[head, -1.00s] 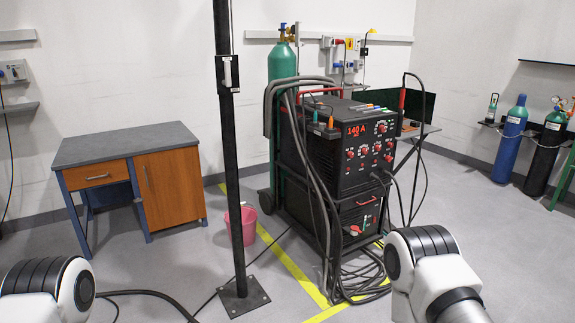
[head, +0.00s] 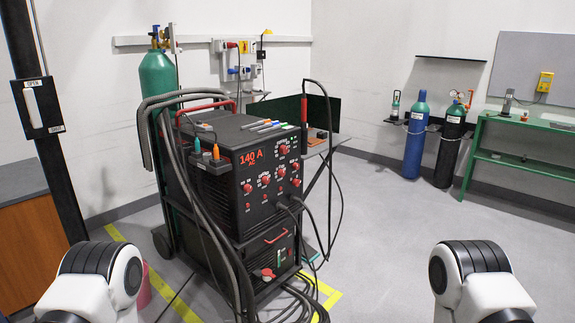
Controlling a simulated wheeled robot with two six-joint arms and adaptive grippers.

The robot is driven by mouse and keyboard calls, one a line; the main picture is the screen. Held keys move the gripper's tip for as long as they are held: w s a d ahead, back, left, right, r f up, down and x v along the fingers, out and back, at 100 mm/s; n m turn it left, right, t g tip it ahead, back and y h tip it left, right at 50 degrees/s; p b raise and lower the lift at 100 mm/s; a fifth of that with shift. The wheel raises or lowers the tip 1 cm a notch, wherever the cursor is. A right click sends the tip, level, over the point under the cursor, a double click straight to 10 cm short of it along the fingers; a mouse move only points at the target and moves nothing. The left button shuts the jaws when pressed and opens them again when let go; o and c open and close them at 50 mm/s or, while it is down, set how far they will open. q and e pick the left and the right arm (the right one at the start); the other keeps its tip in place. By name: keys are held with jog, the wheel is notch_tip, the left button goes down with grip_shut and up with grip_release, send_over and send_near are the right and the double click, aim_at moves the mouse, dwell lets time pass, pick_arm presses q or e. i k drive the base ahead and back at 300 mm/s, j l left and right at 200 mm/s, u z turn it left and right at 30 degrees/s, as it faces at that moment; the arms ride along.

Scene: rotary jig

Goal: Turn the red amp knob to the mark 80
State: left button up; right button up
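A black welding machine (head: 215,205) stands left of the middle in the head view. Its red display (head: 251,158) reads 140 A, AC. Several red knobs with white scales sit on its front. The largest scale is around the top right red knob (head: 284,150); smaller red knobs sit below it, such as one at the left (head: 247,188). The lettering and marks are too small to read, so I cannot tell for certain which knob is the amp knob or where it points. My two arms show only as white and black links at the bottom; neither gripper is in view.
Cables hang at the machine's left and front and coil on the floor. A black post (head: 38,110) and a wooden cabinet (head: 40,250) stand at the left. Gas cylinders (head: 416,135) and a green bench (head: 530,145) are at the right. The floor (head: 385,220) right of the machine is clear.

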aim_at(283, 150)
jog(key=i+l+u, duration=0.1)
jog(key=i+l, duration=0.3)
jog(key=i+l+u, duration=0.15)
jog(key=i+l, duration=0.2)
jog(key=i+l+u, duration=0.1)
jog(key=i+l, duration=0.25)
jog(key=l, duration=0.25)
